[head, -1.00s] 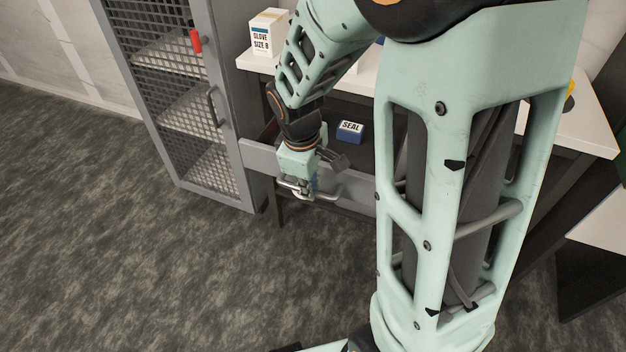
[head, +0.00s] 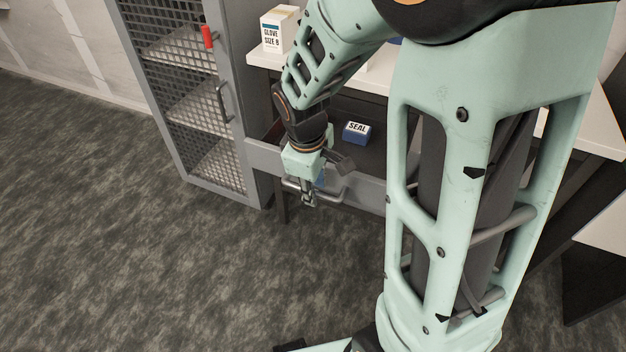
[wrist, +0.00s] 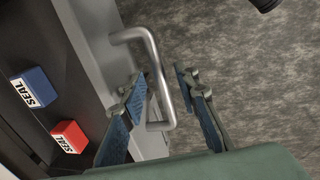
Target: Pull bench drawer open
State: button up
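The grey bench drawer (head: 358,190) stands partly out from under the bench top, with its inside showing. Its metal bar handle (wrist: 157,70) is on the drawer front; it also shows in the head view (head: 332,196). My gripper (wrist: 163,92) is at the handle, with the bar running between its two blue-padded fingers. The fingers are apart, with gaps to the bar. In the head view my gripper (head: 308,197) points down at the handle and hides part of it.
A glove box (head: 279,30) stands on the white bench top (head: 262,60). The carpeted floor (head: 150,250) in front of the drawer is clear.

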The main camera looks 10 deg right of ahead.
notch_tip(320, 180, up, 7)
jog(key=s, duration=0.1)
jog(key=shift+a+r, duration=0.2)
jog(key=shift+a, duration=0.25)
